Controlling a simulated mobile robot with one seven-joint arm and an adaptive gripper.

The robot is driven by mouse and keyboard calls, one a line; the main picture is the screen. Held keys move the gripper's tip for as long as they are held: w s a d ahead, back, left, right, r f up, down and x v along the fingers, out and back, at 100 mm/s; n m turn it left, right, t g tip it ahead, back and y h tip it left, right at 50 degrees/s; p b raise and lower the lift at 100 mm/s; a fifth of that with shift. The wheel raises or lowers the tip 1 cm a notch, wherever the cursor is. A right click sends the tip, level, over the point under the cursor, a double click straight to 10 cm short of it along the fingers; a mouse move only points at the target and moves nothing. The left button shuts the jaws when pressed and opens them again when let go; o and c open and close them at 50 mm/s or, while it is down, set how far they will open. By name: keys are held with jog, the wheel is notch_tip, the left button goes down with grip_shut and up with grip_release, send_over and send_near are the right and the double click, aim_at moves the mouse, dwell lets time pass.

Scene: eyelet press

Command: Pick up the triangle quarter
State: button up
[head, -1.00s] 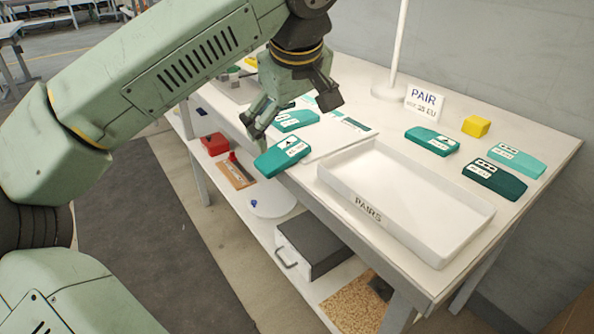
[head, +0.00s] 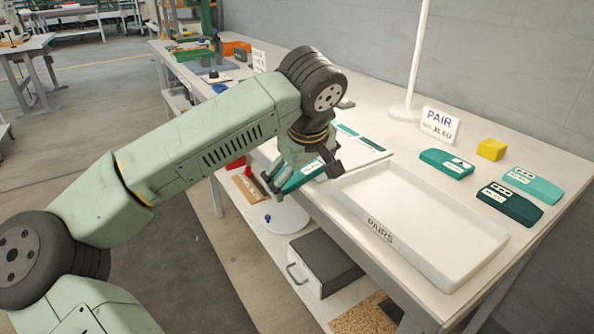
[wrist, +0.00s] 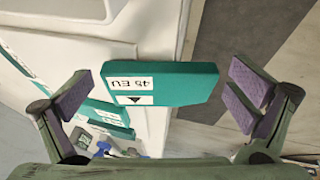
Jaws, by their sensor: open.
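The triangle quarter (wrist: 172,84) is a flat teal piece with a white label showing a black triangle and a size that appears to read 45 EU. In the wrist view it lies between the two spread fingers of my gripper (wrist: 160,103), with a gap on each side. In the head view my gripper (head: 303,174) is open, low over the front edge of the table. It partly hides the teal piece (head: 297,180) there. Another teal piece (wrist: 105,113) shows partly behind the left finger in the wrist view.
A white tray (head: 381,231) marked PAIRS stands just right of my gripper. Beyond it lie a teal quarter (head: 447,166), a dark teal one (head: 510,208), a lighter one (head: 533,187), a yellow block (head: 491,149) and a PAIR sign (head: 440,124). A lamp pole rises behind.

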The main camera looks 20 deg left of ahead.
jog(key=shift+f, duration=0.2)
jog(key=shift+c, duration=0.5)
jog(key=c, duration=0.7)
jog(key=shift+r, duration=0.1)
jog(key=shift+c, duration=0.2)
